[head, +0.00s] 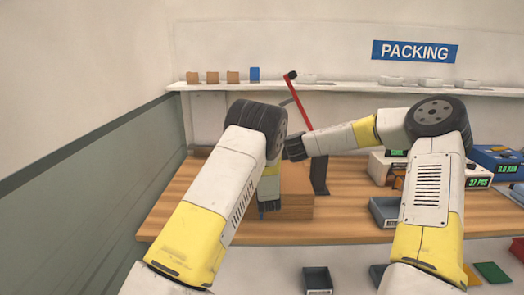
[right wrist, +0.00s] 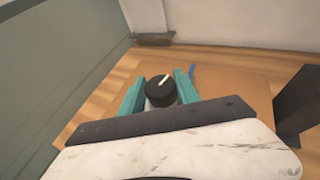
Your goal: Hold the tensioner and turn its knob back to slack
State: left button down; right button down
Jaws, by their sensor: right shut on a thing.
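A round black knob (right wrist: 161,91) with a white pointer mark shows in the right wrist view, its mark tilted up to the right. My right gripper (right wrist: 159,88) has its two teal fingers on either side of the knob and is shut on it. The tensioner body under the knob is mostly hidden. In the head view my right gripper (head: 292,149) reaches left, partly behind my left arm, and the tensioner is hidden there. My left gripper (head: 269,206) points down in front of a brown carton (head: 296,207); its finger opening is not clear.
The carton stands on a wooden bench (head: 180,208). A red lever (head: 301,103) on a dark stand (head: 320,175) rises just right of it. Blue-grey trays (head: 384,211) and display boxes stand at the right. A shelf (head: 350,88) runs behind. The bench's left end is clear.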

jog(key=n+g+y, duration=0.2)
jog(key=n, duration=0.1)
jog(key=n+g+y, duration=0.3)
jog(key=shift+w+d+n+y, duration=0.1)
jog(key=shift+w+n+y, duration=0.1)
jog(key=shift+n+y, duration=0.1)
jog(key=n+g+y, duration=0.1)
jog(key=n+g, duration=0.2)
jog(key=g, duration=0.1)
jog(key=shift+y, duration=0.3)
jog(key=shift+n+g, duration=1.3)
jog(key=shift+s+f+n+g, duration=0.1)
jog(key=shift+s+n+g, duration=0.05)
jog(key=shift+n+g, duration=0.4)
jog(key=c, duration=0.9)
grip_release()
jog(key=shift+o, duration=0.2)
jog(key=shift+r+m+t, duration=0.2)
jog(key=shift+m+t, duration=0.35)
jog(key=shift+t, duration=0.3)
